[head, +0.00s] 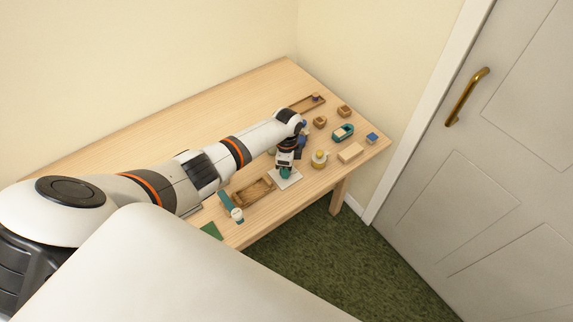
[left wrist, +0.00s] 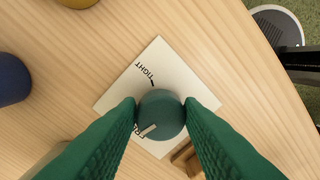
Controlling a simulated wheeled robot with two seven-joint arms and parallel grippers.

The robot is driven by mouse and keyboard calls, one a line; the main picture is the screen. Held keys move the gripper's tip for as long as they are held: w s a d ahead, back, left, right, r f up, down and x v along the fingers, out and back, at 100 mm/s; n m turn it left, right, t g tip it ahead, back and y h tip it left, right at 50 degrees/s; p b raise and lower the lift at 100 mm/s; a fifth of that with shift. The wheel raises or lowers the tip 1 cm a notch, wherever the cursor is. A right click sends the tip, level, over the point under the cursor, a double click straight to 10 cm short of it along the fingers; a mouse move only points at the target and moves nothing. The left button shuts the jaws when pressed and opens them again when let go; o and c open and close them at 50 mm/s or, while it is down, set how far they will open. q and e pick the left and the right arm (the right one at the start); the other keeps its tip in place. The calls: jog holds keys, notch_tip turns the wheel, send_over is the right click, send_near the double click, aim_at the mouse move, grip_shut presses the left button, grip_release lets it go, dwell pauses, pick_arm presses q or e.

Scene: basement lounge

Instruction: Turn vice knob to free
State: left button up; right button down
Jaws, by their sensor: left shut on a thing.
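The vice knob (left wrist: 161,114) is a round, dark teal knob with a pale pointer line, on a white square plate (left wrist: 152,64). The plate also shows on the table in the head view (head: 292,181). In the left wrist view the word TIGHT is printed at the plate's upper left. A second word at the lower left is partly covered by a finger. The pale pointer line is toward that lower-left word. My left gripper (left wrist: 161,112) has its green fingers on both sides of the knob, shut on it. In the head view my left gripper (head: 285,170) hides most of the knob. My right gripper is not in view.
The wooden table (head: 130,150) holds a wooden tray (head: 253,192) and a teal-strapped watch (head: 232,207) left of the plate. A yellow-topped item (head: 320,157), a pale block (head: 351,152), a teal item (head: 343,132) and small wooden boxes (head: 344,111) stand to the right. A door (head: 500,170) is at the right.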

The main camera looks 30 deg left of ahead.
pick_arm(q)
jog(key=shift+w+a+r+n+p, duration=0.1)
jog(key=shift+n+p, duration=0.1)
jog(key=shift+n, duration=0.35)
jog(key=shift+a+n+p, duration=0.1)
jog(key=shift+n+p, duration=0.05)
jog(key=shift+n, duration=0.4)
jog(key=o, duration=1)
jog(key=shift+c, duration=0.2)
jog(key=shift+d, duration=0.1)
notch_tip(320, 180, up, 12)
jog(key=shift+w+a+b, duration=0.2)
jog(key=shift+a+b, duration=0.05)
jog(key=shift+b, duration=0.05)
